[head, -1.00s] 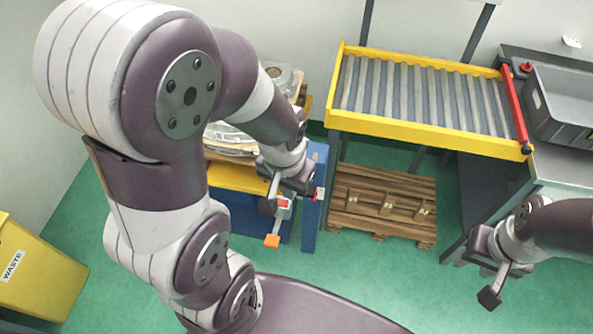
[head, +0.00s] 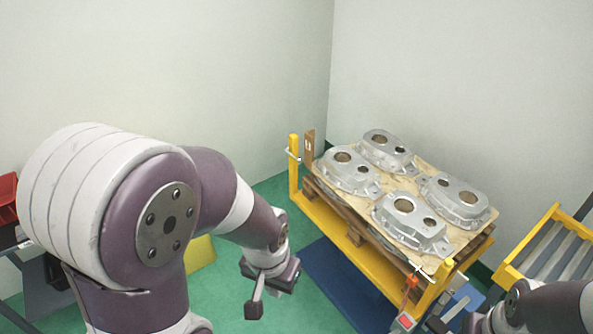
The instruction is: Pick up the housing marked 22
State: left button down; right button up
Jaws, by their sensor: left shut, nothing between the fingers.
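Several grey cast aluminium housings lie on a wooden sheet on a pallet in the head view: one at the back (head: 388,151), one at left (head: 350,173), one at right (head: 455,199) and one at the front (head: 411,222). No number can be read on any of them, so I cannot tell which is marked 22. My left gripper (head: 271,293) is shut and empty, pointing down, left of the pallet and apart from the housings. My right gripper (head: 452,318) shows only partly at the bottom edge, in front of the pallet; its fingers are unclear.
The wooden sheet (head: 478,224) rests on a yellow lift frame (head: 326,219) with upright posts and a blue base (head: 335,285). A yellow-edged roller conveyor (head: 548,252) stands at right. Walls close off the back. Green floor (head: 215,292) is free around my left gripper.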

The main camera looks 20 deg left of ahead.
aim_at(347, 169)
jog(key=u, duration=0.35)
jog(key=i+z, duration=0.15)
jog(key=z, duration=0.2)
jog(key=i+j+z, duration=0.1)
jog(key=z, duration=0.3)
jog(key=i+j+z, duration=0.1)
jog(key=z, duration=0.25)
jog(key=i+j+z, duration=0.1)
jog(key=j, duration=0.25)
jog(key=i+j, duration=0.25)
jog(key=j, duration=0.15)
jog(key=i+j+z, duration=0.15)
jog(key=j, duration=0.2)
jog(key=i+j, duration=0.15)
jog(key=j, duration=0.25)
jog(key=i+j+z, duration=0.15)
jog(key=j, duration=0.25)
jog(key=i+j, duration=0.1)
jog(key=j, duration=0.3)
jog(key=z, duration=0.05)
